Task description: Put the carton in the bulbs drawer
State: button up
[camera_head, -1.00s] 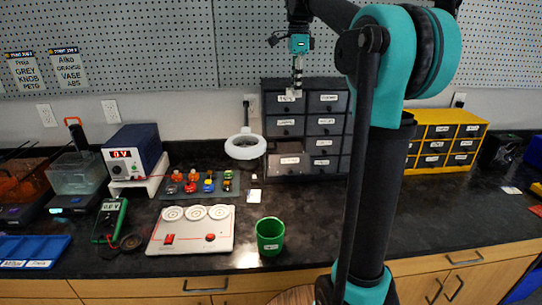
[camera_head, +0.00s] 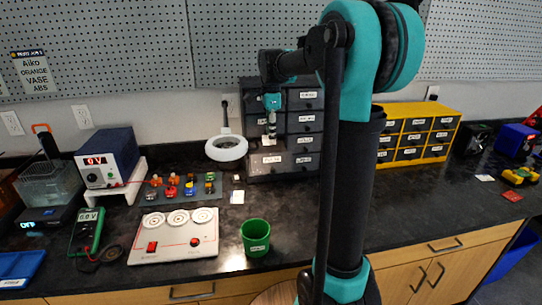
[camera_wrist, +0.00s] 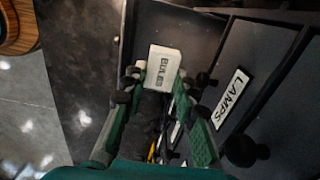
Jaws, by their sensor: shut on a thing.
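My gripper (camera_head: 269,135) hangs pointing down in front of the left column of the dark drawer cabinet (camera_head: 303,107). In the wrist view its two fingers (camera_wrist: 157,84) are closed on a small white carton (camera_wrist: 165,58) marked BULBS. The carton is small and pale under the gripper in the head view (camera_head: 268,142). The bottom left drawer (camera_head: 268,170) of the cabinet stands pulled out, just below the gripper. Its label is too small to read. A drawer labelled LAMPS (camera_wrist: 232,98) shows beside the fingers in the wrist view. I cannot tell whether the carton touches the drawer.
A white ring magnifier lamp (camera_head: 226,148) stands just left of the cabinet. A green cup (camera_head: 256,238) and a white panel with dials (camera_head: 174,238) sit in front. A yellow drawer cabinet (camera_head: 418,131) is to the right. The black bench right of my arm is mostly clear.

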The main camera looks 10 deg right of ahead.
aim_at(271, 155)
jog(key=shift+f, duration=4.35)
jog(key=o, duration=0.6)
jog(key=shift+f, duration=0.15)
notch_tip(271, 155, up, 12)
jog(key=shift+r, duration=0.2)
